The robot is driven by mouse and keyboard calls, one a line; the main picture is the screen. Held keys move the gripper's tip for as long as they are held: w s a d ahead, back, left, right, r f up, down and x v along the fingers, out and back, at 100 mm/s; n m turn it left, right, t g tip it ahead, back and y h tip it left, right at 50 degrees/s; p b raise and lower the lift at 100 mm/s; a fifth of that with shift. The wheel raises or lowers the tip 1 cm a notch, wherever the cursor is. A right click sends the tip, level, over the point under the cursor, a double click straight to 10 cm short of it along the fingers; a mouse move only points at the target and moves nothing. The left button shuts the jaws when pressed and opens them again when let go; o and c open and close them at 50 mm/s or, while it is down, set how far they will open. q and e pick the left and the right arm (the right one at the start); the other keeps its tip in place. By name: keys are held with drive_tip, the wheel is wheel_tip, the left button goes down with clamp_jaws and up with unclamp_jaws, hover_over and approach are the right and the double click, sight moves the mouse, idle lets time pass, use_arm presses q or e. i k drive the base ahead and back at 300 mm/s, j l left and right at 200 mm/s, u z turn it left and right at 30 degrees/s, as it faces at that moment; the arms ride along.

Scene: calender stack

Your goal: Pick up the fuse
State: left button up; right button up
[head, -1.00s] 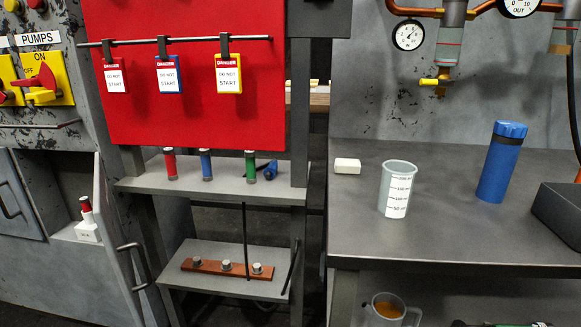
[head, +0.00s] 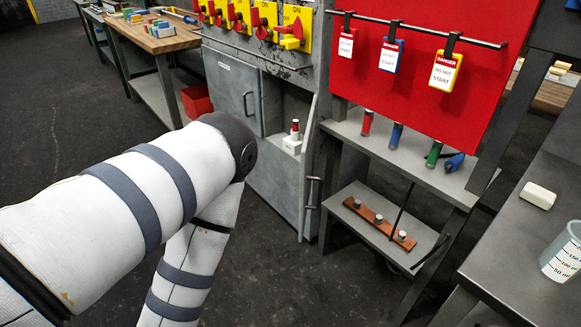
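A small red-and-white upright piece (head: 294,126), which looks like a fuse, stands in a white block (head: 291,145) inside the open grey cabinet (head: 280,190). Its details are too small to read. A red cylinder (head: 367,123), a blue cylinder (head: 396,135) and a green cylinder (head: 433,153) stand on the upper grey shelf under the red board. I cannot tell whether these are fuses. My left arm fills the left side and bends in front of the cabinet; its gripper is out of frame below. My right gripper is not in view.
The cabinet's open door (head: 310,165) stands edge-on towards me. A lower shelf holds a brown bar (head: 378,224) with knobs. A workbench (head: 520,235) with a white block and beaker (head: 564,252) is at the right.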

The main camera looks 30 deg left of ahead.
sight(296, 125)
drive_tip(key=l+u, duration=1.2)
drive_tip(key=i+j+z, duration=0.15)
drive_tip(key=j, duration=0.2)
drive_tip(key=i+j+z, duration=0.1)
drive_tip(key=j, duration=0.25)
drive_tip(key=i+j+z, duration=0.15)
drive_tip(key=j, duration=0.25)
drive_tip(key=i+j+z, duration=0.1)
drive_tip(key=j, duration=0.3)
